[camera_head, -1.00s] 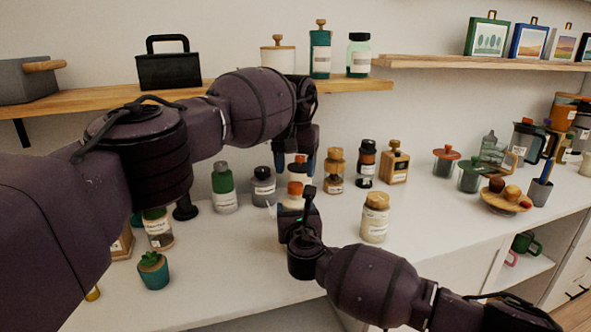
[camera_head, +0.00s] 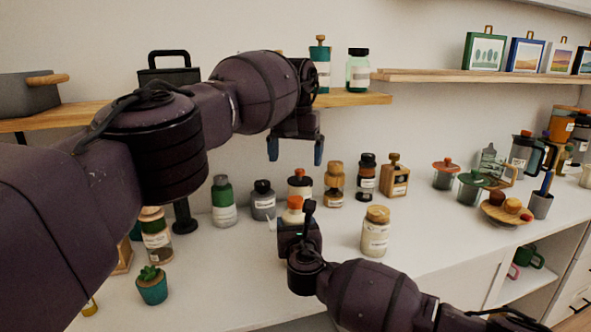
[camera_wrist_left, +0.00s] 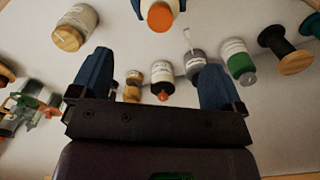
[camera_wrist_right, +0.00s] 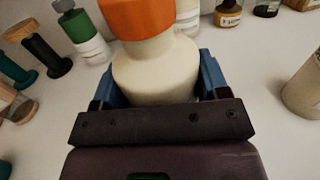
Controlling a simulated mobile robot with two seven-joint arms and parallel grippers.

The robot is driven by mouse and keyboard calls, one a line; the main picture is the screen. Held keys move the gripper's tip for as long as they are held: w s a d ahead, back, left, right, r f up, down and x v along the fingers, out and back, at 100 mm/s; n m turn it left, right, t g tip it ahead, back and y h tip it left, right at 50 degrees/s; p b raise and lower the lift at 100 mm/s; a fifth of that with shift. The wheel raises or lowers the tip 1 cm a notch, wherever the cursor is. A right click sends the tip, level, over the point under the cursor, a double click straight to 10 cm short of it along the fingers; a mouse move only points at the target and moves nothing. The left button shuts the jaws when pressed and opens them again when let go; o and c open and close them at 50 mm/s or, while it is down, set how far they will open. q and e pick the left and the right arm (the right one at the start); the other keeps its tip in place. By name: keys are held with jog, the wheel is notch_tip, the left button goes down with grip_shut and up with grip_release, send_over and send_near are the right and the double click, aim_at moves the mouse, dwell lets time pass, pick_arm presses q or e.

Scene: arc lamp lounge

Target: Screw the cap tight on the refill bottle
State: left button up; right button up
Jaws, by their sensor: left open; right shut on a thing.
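The refill bottle (camera_wrist_right: 155,72) is cream white and upright, with an orange cap (camera_wrist_right: 138,18) on top. My right gripper (camera_wrist_right: 157,95) is shut on the bottle's body, low over the counter. In the head view the orange cap (camera_head: 295,202) shows just above the right gripper (camera_head: 298,232), which hides most of the bottle. My left gripper (camera_head: 295,150) is open and empty, above and behind the bottle, with its fingers pointing down. In the left wrist view the orange cap (camera_wrist_left: 159,18) is at the top edge, beyond the left fingertips (camera_wrist_left: 153,70). Whether the cap is fully seated, I cannot tell.
A cork-lidded jar (camera_head: 376,232) is right of the right gripper. A wooden shelf (camera_head: 350,99) runs above the left gripper.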

pick_arm(q)
jog(key=shift+r, duration=0.65)
pick_arm(e)
jog(key=o, duration=1.8)
pick_arm(q)
notch_tip(320, 180, up, 12)
jog(key=s+t+p, duration=0.1)
jog(key=s+p, duration=0.2)
jog(key=shift+f+p, duration=0.15)
jog(key=shift+p, duration=0.15)
pick_arm(e)
jog(key=s+d, duration=0.1)
jog(key=s, duration=0.9)
jog(key=shift+s, duration=0.35)
pick_arm(q)
jog(key=shift+w, duration=0.1)
pick_arm(e)
jog(key=shift+d, duration=0.1)
